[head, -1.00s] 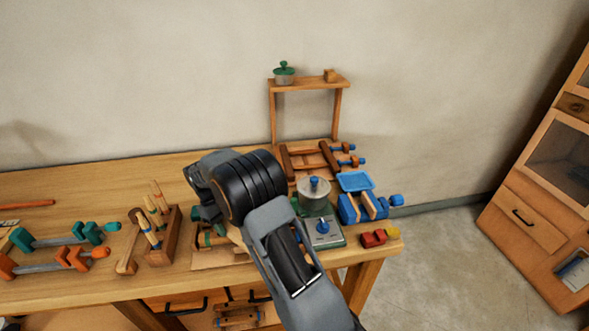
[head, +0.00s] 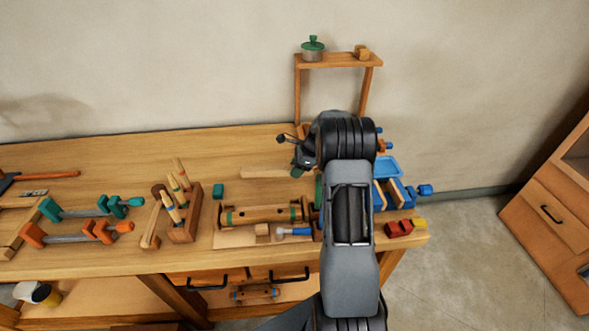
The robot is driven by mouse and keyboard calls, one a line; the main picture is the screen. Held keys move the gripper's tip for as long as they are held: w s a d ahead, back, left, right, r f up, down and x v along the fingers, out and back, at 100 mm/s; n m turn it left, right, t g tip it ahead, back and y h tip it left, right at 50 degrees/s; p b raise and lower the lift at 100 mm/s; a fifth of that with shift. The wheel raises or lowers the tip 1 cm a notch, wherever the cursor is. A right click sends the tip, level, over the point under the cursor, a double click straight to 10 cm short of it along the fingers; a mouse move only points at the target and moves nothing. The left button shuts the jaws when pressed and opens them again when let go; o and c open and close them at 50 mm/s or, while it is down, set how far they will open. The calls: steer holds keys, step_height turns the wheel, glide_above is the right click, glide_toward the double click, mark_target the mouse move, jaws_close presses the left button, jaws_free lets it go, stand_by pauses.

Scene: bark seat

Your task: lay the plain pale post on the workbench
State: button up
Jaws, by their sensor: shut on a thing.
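A plain pale post (head: 265,172) lies level over the back middle of the workbench (head: 110,165), its right end meeting my gripper (head: 298,170). My gripper is shut on the post, with its fingertips partly hidden by its own body and the arm. I cannot tell whether the post touches the bench top or is just above it.
A wooden piece with green bands (head: 262,214) and a blue-handled brush (head: 293,231) lie in front. A tool holder (head: 186,222), orange clamp (head: 75,234) and teal clamp (head: 90,209) are left. A small shelf (head: 338,61) stands behind. Bare bench shows at back left.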

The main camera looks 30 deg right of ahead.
steer(key=b, duration=0.4)
glide_above(291, 187)
steer(key=d, duration=0.2)
steer(key=shift+s+a+f, duration=0.1)
steer(key=shift+s+f, duration=0.1)
steer(key=shift+f, duration=0.9)
steer(key=shift+s+a+f, duration=0.1)
steer(key=shift+s+f, duration=0.1)
steer(key=shift+f, duration=1.85)
steer(key=shift+f, duration=0.2)
steer(key=o, duration=1.1)
steer(key=shift+o, duration=0.6)
steer(key=shift+o, duration=1.1)
steer(key=shift+r, duration=0.1)
